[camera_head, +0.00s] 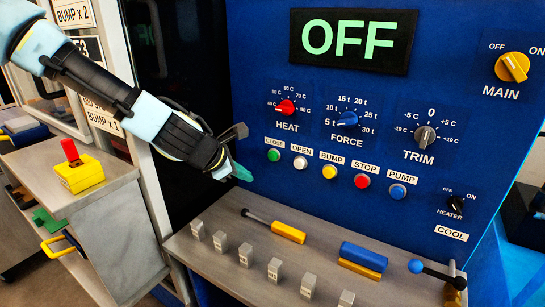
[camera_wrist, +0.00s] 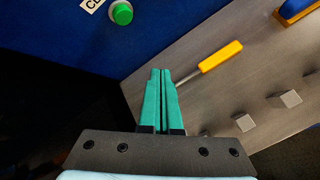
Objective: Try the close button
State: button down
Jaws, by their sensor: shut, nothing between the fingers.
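The close button is a green round button (camera_head: 274,155) under the label CLOSE, at the left end of the button row on the blue panel. It also shows in the wrist view (camera_wrist: 122,13), at the top left, with its label cut off. My gripper (camera_head: 242,174) is just left of and below the button in the head view, apart from it. In the wrist view its green fingers (camera_wrist: 161,72) are together and empty, pointing toward the panel below the button. The panel display (camera_head: 354,40) reads OFF in green.
Open, bump, stop and pump buttons (camera_head: 398,191) continue the row rightward. Knobs for heat, force and trim (camera_head: 425,137) sit above it. The yellow main knob (camera_head: 512,67) is at top right. A grey shelf (camera_head: 330,273) below holds a yellow-handled tool (camera_head: 288,232) and several small grey blocks.

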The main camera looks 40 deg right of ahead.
aim_at(273, 160)
jog(key=w+d+p, duration=0.2)
jog(key=d, duration=0.6)
jog(key=shift+d, duration=0.15)
jog(key=shift+w, duration=0.1)
dwell(1.9)
jog(key=shift+w+d+p, duration=0.1)
jog(key=shift+d+p, duration=0.25)
jog(key=shift+d, duration=0.05)
jog(key=shift+w+d, duration=0.15)
jog(key=shift+d, duration=0.35)
dwell(0.6)
jog(key=shift+a, duration=0.1)
jog(key=shift+s+a+b, duration=0.25)
jog(key=shift+a+b, duration=0.1)
jog(key=shift+a, duration=0.45)
jog(key=shift+s+a+b, duration=0.2)
jog(key=shift+a+b, duration=0.15)
jog(key=shift+a, duration=0.45)
jog(key=shift+s+a+b, duration=0.25)
jog(key=shift+a+b, duration=0.05)
jog(key=shift+a, duration=0.55)
jog(key=shift+s+a+b, duration=0.2)
jog(key=shift+a+b, duration=0.15)
jog(key=shift+a, duration=0.45)
